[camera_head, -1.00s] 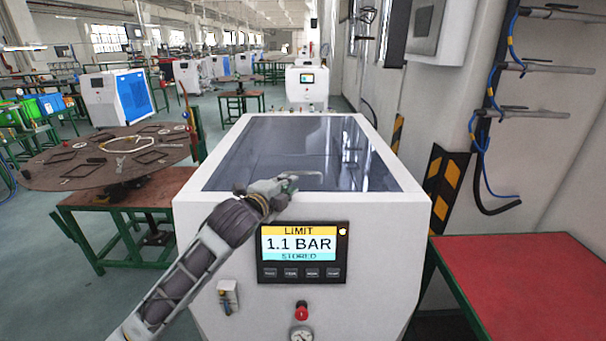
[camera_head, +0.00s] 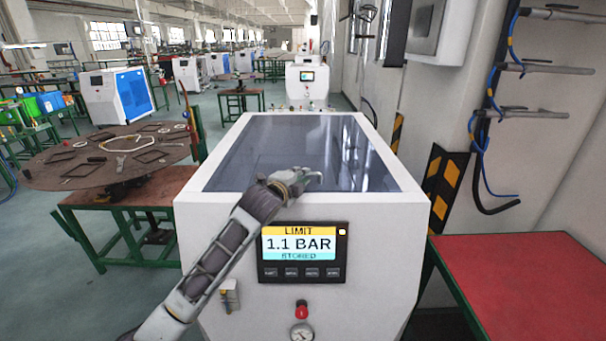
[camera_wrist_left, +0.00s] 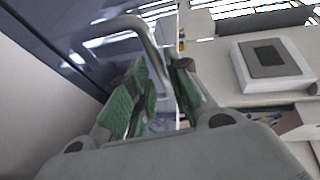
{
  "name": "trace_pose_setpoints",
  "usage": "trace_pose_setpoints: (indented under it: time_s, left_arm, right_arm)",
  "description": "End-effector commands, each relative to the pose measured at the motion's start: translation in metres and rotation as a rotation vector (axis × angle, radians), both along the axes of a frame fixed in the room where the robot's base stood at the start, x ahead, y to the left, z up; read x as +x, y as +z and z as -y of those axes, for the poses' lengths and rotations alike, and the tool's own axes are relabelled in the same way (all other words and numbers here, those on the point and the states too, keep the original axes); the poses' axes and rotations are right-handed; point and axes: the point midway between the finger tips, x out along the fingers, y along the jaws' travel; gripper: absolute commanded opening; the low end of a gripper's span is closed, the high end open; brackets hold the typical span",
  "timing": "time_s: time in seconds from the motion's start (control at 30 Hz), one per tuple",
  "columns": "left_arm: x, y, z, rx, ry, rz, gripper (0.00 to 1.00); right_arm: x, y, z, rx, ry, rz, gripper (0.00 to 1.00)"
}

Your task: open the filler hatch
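The filler hatch is the dark glossy panel (camera_head: 300,140) on top of the white gas generator (camera_head: 200,228); it lies flat and looks closed. A bent grey metal handle (camera_wrist_left: 150,48) shows in the left wrist view, beside the dark panel, its near end reaching between my fingers. My left gripper (camera_head: 306,180) is at the hatch's front edge in the head view. In the left wrist view its green-padded fingers (camera_wrist_left: 160,78) stand apart on either side of the handle; contact cannot be told. My right gripper is not in view.
A display (camera_head: 302,252) reading 1.1 BAR is on the front face, with a red knob (camera_head: 302,310) and a gauge (camera_head: 302,332) below. A round table (camera_head: 80,172) stands left and a red-topped table (camera_head: 520,285) right. The air above the hatch is clear.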

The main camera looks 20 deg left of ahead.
Motion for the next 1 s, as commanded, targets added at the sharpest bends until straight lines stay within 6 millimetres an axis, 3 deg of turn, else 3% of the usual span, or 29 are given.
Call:
trace_pose_setpoints:
  time_s: [0.3,0.77,0.93,1.0]
  left_arm:
    - [0.022,-0.004,0.003,0.0,0.0,0.0,0.19]
    - [0.028,-0.005,0.004,0.0,0.0,0.0,0.19]
    - [0.027,-0.005,0.003,0.0,0.0,0.0,0.0]
    - [0.027,-0.005,0.003,0.0,0.0,0.0,0.0]
  right_arm:
    - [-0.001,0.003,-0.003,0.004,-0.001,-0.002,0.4]
    - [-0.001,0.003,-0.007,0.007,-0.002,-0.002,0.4]
    - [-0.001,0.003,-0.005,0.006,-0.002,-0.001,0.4]
    - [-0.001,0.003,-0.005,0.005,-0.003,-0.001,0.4]
